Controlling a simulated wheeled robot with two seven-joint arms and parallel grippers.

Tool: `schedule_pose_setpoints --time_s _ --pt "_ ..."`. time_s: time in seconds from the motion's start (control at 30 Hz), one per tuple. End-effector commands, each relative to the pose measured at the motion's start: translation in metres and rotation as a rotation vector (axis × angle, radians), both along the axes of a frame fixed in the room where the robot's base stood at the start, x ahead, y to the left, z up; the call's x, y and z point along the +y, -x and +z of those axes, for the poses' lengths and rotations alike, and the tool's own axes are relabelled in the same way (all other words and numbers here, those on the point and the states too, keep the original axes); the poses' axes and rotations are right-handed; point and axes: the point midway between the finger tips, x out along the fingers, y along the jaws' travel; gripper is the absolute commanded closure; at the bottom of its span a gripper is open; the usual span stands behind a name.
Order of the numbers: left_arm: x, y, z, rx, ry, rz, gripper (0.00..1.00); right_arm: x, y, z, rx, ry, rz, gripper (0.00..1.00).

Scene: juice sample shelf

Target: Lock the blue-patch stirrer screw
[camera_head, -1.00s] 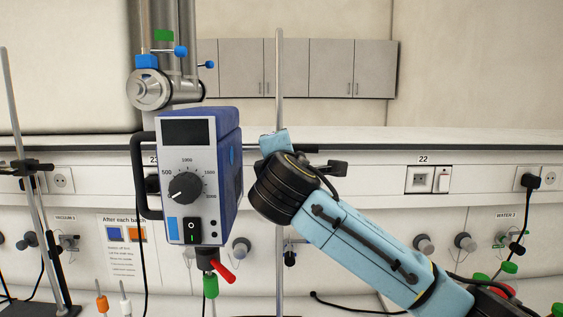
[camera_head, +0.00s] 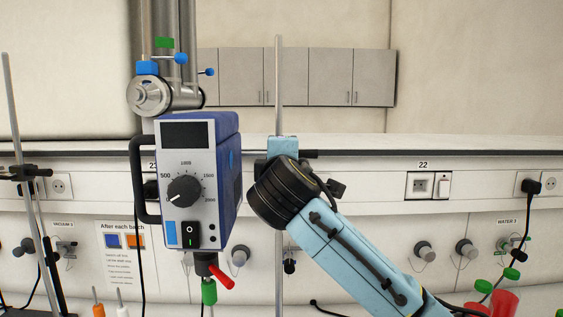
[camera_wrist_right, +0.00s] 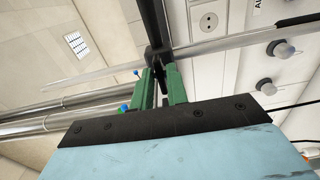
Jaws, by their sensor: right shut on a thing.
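The blue stirrer (camera_head: 196,180) has a dial, a dark display and a light-blue patch (camera_head: 172,234) low on its front. It hangs upright just left of a vertical metal rod (camera_head: 279,90). My right arm comes in from the lower right, and its gripper (camera_wrist_right: 159,84) is at the rod behind the stirrer. In the wrist view its green fingers are shut on a dark part at the rod clamp (camera_wrist_right: 157,50), which looks like the screw. The fingers hide most of it. In the head view my wrist hides the grip. My left gripper is not in view.
Another rod stand (camera_head: 22,130) is at the far left. Red and green containers (camera_head: 503,301) are at the lower right. Wall sockets and valves line the back.

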Motion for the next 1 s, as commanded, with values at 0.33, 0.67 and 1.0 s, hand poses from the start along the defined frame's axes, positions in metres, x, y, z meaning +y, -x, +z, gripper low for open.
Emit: schedule_pose_setpoints --time_s 0.33,0.67,1.0 --pt "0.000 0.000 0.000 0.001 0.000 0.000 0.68 0.000 0.000 0.000 0.001 0.001 0.000 0.63" --pt "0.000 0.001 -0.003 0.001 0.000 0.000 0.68 0.001 0.008 -0.001 -0.001 0.001 0.002 0.63" --pt "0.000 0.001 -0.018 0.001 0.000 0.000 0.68 0.001 0.072 -0.002 -0.003 -0.001 0.004 0.63"
